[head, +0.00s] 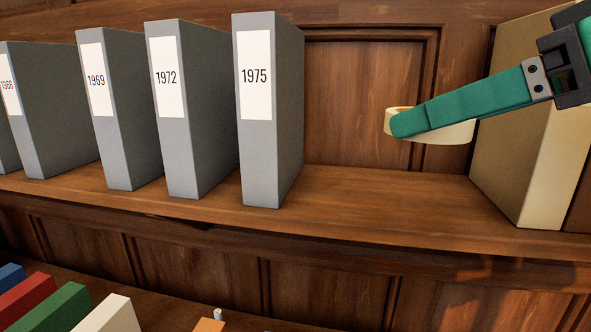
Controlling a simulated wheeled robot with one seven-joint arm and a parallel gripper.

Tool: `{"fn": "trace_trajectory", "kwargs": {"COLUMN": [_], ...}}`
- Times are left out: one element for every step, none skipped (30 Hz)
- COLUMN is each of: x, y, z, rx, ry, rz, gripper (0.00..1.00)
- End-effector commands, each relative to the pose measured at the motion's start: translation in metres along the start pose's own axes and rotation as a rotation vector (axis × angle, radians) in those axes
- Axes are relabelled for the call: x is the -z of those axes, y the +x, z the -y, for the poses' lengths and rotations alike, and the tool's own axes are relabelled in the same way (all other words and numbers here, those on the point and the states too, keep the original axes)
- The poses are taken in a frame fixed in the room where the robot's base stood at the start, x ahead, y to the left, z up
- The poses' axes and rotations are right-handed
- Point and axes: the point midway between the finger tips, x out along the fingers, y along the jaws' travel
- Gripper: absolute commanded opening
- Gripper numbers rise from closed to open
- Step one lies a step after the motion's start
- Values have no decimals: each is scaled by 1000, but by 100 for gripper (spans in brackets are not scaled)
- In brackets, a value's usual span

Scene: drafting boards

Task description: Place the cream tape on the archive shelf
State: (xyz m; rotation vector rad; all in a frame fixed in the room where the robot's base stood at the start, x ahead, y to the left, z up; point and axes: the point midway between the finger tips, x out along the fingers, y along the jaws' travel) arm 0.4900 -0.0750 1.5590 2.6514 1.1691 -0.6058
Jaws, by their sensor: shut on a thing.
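The cream tape (458,133) is a ring-shaped roll at the upper right of the head view. My gripper (400,124) comes in from the right with green fingers and is shut on the tape. The near finger covers part of the roll. The tape is held in the air, roughly level, above the wooden shelf (370,200), apart from its surface. Whether this is the archive shelf is not labelled, but grey binders with year labels stand on it.
Grey binders stand at the left, the nearest labelled 1975 (268,130). A cream box (530,130) stands at the right, close to my gripper. Between them the shelf is clear. Below, a lower surface holds coloured blocks, including a green one (62,308).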

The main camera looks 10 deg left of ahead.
Motion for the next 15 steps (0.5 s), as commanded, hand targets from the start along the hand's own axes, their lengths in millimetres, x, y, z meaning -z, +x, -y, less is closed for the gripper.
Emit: {"fn": "trace_trajectory", "kwargs": {"x": [0,0,0,0,0,-1,0,0,0,0,0,0,0,0,0], "y": [2,4,8,12,18,26,32,39,48,54,61,70,76,83,92], "z": [0,-1,-2,-4,-5,-8,-9,-11,-14,-16,-18,-21,-23,-25,-28], "rx": [0,1,2,2,2,2,3,3,2,2,2,2,2,2,3], "ry": [0,0,1,1,1,1,1,0,1,1,1,1,1,1,1], "rz": [0,0,0,1,1,2,1,2,2,1,2,1,2,2,2], "gripper": [47,47,47,47,47,47,47,47,47,47,47,47,47,47,47]}}
